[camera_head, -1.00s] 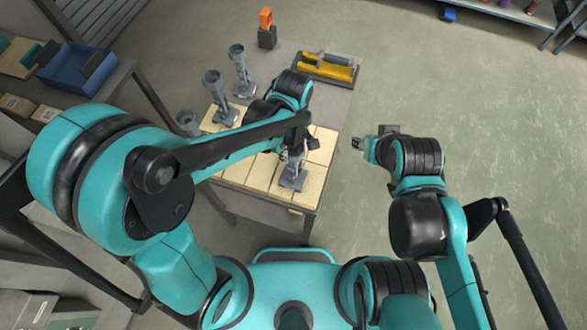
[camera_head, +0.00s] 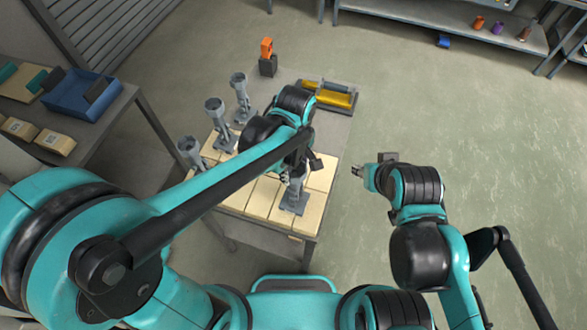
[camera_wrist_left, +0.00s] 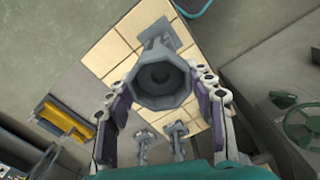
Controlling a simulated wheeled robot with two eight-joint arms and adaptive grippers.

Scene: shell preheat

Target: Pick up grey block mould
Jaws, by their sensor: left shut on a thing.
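A grey mould (camera_head: 294,203) with a flat square base and a cup-shaped top stands upright at the near right of the tiled table. My left gripper (camera_head: 297,172) is around its upper part and shut on it. In the left wrist view the mould's open cup (camera_wrist_left: 160,78) sits between the two fingers, with its base on the pale tiles beyond. I cannot tell whether the base is lifted. Three similar grey moulds stand along the table's left side: one far (camera_head: 240,97), one middle (camera_head: 216,122), one near (camera_head: 190,151). My right gripper (camera_head: 358,171) is empty, off the table's right side.
The table has pale tiles (camera_head: 262,198). At its far end are a yellow-and-grey tool (camera_head: 333,95) and an orange-topped dark item (camera_head: 267,57). A side bench at left holds a blue bin (camera_head: 78,95) and boxes (camera_head: 55,142). Open floor lies to the right.

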